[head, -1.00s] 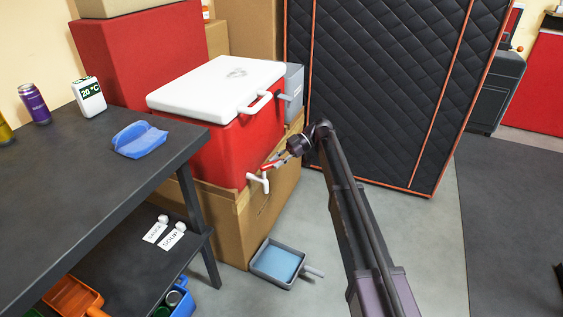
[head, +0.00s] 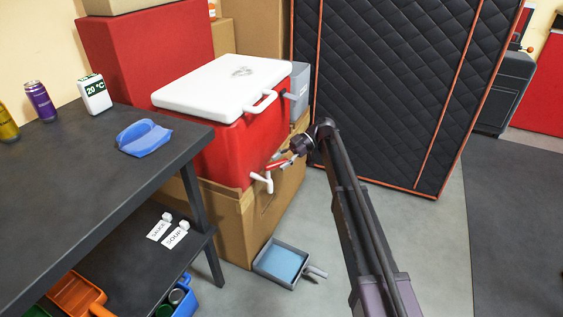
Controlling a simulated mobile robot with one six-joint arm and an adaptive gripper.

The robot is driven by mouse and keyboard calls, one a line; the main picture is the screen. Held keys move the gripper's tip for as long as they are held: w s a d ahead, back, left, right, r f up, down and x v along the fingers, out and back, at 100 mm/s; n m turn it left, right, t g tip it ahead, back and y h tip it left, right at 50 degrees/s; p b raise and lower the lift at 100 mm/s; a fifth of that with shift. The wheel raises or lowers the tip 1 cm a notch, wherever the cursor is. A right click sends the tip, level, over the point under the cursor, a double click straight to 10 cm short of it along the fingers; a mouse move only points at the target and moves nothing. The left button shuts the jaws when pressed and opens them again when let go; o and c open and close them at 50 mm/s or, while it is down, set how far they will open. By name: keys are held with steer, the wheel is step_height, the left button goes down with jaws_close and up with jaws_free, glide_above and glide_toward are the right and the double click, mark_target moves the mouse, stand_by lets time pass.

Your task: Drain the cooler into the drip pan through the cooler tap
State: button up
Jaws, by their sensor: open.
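The red cooler (head: 225,150) with a white lid (head: 222,85) sits on a cardboard box, its lid down. The white cooler tap (head: 262,180) sticks out low on its front right side. The grey drip pan (head: 262,265) lies on the floor below the tap, with a blue inside and a grey handle pointing right. My gripper (head: 277,160) is open beside the cooler's front face, just above and to the right of the tap. It looks empty; whether a finger touches the tap cannot be told.
A cardboard box (head: 240,215) supports the cooler. A black quilted panel (head: 385,90) stands behind. Grey floor is clear at the right.

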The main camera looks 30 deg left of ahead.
steer(key=shift+r, duration=0.15)
steer(key=c, duration=0.8)
steer(key=shift+s+r+p, duration=0.1)
steer(key=shift+r+p, duration=0.05)
steer(key=shift+p, duration=0.25)
jaws_close()
steer(key=shift+s+r+m+p, duration=0.2)
steer(key=shift+r+m+p, duration=0.2)
steer(key=shift+r+p, duration=0.35)
steer(key=s+d+r+m+t+h+p, duration=0.2)
steer(key=s+d+r+m+t+p, duration=0.3)
steer(key=m+t+p, duration=0.9)
steer(key=shift+d+r+m+h+p, duration=0.3)
steer(key=shift+d+r+m+p, duration=1.1)
steer(key=shift+d+m+p, duration=0.65)
steer(key=shift+d+n, duration=0.15)
steer(key=shift+n, duration=0.1)
